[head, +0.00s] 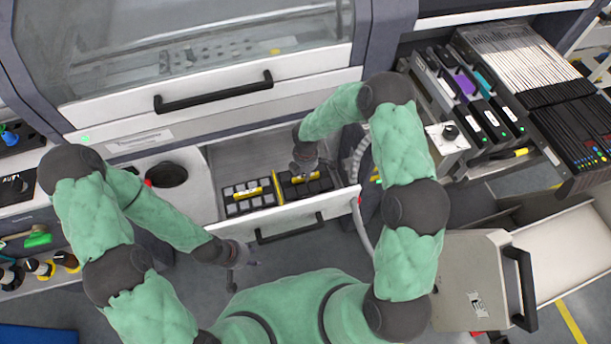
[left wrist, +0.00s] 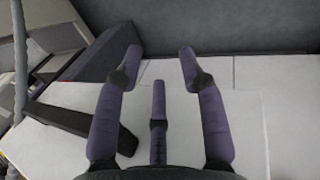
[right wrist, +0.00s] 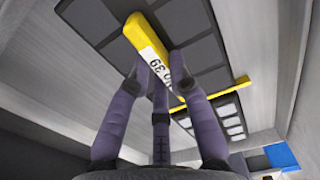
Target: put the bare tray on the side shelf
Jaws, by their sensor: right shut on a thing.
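Two dark trays lie side by side in an open white drawer (head: 335,207). The right tray (head: 322,187) has dark pockets that look empty; the left tray (head: 235,208) holds lighter grey blocks. Each has a yellow handle bar. My right gripper (head: 303,172) is at the right tray, its fingers shut on the labelled yellow handle (right wrist: 150,40); this tray's dark pockets (right wrist: 200,55) show in the right wrist view. The left tray's lighter cells (right wrist: 230,122) show beyond. My left gripper (head: 240,258) is open and empty in front of the drawer. I cannot tell which surface is the side shelf.
A yellow divider (head: 276,186) stands between the trays. The drawer's front has a black handle (head: 290,228). A machine with another handle (head: 213,92) overhangs behind. A round dark hole (head: 166,174) sits left of the drawer. Cartridges (head: 480,100) and a white bin (head: 575,245) are at right.

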